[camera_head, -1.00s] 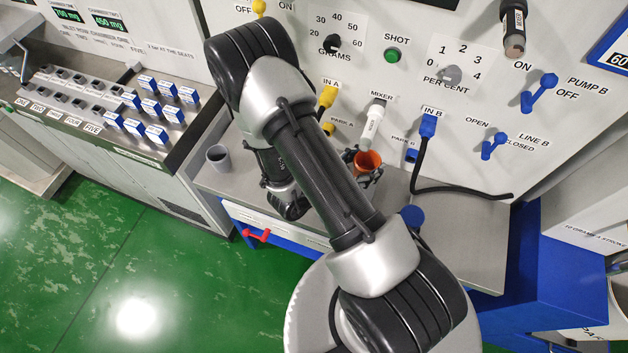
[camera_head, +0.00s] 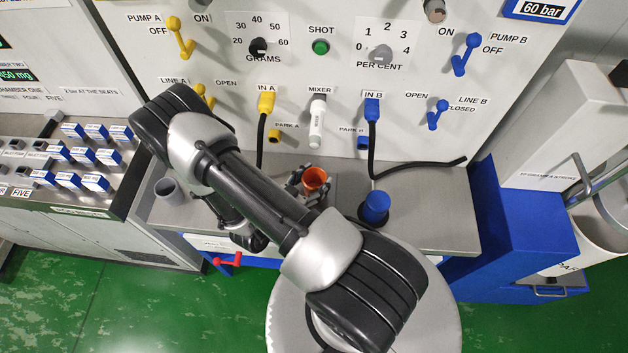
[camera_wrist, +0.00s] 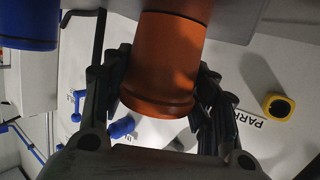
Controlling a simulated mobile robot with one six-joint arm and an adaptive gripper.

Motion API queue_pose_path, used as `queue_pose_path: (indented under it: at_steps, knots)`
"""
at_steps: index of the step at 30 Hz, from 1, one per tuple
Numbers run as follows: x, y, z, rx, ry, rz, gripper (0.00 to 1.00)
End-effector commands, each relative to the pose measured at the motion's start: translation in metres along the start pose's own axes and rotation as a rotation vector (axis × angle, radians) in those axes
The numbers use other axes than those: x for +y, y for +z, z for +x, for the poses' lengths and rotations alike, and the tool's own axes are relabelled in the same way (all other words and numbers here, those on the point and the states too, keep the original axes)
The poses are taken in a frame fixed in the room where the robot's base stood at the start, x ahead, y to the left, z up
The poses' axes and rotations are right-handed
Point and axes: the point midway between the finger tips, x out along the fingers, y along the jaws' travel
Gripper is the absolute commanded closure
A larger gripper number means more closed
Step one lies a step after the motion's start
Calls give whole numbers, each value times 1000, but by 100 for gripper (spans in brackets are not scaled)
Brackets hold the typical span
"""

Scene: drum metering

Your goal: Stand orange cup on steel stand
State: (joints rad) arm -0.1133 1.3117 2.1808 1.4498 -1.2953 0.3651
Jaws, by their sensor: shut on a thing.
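The orange cup (camera_head: 315,177) is upright over the grey counter, below and in front of the white mixer nozzle (camera_head: 317,122). My gripper (camera_head: 309,186) is shut on the cup, a dark finger on each side. In the wrist view the orange cup (camera_wrist: 166,62) fills the space between the fingers of my gripper (camera_wrist: 163,75). I cannot clearly pick out the steel stand; my arm and gripper hide part of the counter around the cup. Whether the cup's base touches anything is not visible.
A black hose (camera_head: 420,168) runs from IN B along the counter's back. The counter's right part (camera_head: 440,225) is clear.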

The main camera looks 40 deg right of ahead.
Motion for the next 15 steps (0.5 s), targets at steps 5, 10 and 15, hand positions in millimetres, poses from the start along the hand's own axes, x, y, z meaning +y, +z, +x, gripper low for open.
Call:
queue_pose_path:
  at_steps: [5, 10, 15]
  knots:
    - [0, -1, 0, 1, 0, 1, 74]
    - [0, 2, 1, 0, 0, 1, 43]
    - [0, 2, 0, 0, 0, 1, 32]
